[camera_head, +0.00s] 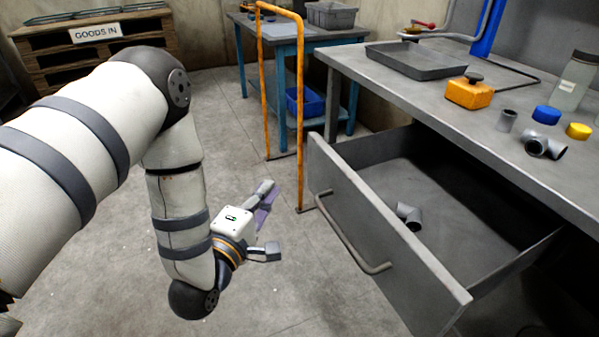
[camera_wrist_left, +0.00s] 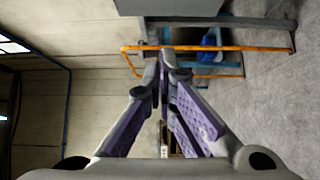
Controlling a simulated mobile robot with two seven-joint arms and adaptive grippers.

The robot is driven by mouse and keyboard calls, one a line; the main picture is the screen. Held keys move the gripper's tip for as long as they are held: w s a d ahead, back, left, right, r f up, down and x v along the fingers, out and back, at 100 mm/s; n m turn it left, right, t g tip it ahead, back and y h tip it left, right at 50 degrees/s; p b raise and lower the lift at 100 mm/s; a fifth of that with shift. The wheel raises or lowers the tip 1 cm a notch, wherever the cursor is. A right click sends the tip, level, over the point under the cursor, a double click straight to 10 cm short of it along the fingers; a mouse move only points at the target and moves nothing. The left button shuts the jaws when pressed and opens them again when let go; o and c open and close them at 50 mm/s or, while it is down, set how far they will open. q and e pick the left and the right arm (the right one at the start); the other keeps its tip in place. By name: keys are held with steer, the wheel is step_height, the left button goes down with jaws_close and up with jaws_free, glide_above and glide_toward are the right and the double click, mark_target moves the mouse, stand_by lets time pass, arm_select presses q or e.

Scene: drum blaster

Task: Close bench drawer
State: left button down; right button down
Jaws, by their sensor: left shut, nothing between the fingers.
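The grey bench drawer (camera_head: 440,205) is pulled well out from under the bench (camera_head: 450,105) in the head view. Its front panel (camera_head: 400,262) faces left and carries a long bar handle (camera_head: 342,232). A grey pipe elbow (camera_head: 409,214) lies inside the drawer. My left gripper (camera_head: 268,220) is left of the drawer front, apart from the handle, over the floor. In the left wrist view its fingertips (camera_wrist_left: 166,66) come together with nothing between them. The drawer is not clearly recognisable in that view. My right gripper is not in view.
An orange rail (camera_head: 300,120) stands upright just beyond the drawer front. A blue table (camera_head: 290,45) is behind it. The bench top holds a tray (camera_head: 415,60), an orange box (camera_head: 468,93), pipe fittings and a bottle (camera_head: 573,80). The floor left of the drawer is clear.

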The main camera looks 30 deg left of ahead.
arm_select(q)
steer(key=w+d, duration=0.1)
steer(key=w, duration=0.8)
steer(key=shift+w+d+b, duration=0.25)
steer(key=shift+b, duration=0.05)
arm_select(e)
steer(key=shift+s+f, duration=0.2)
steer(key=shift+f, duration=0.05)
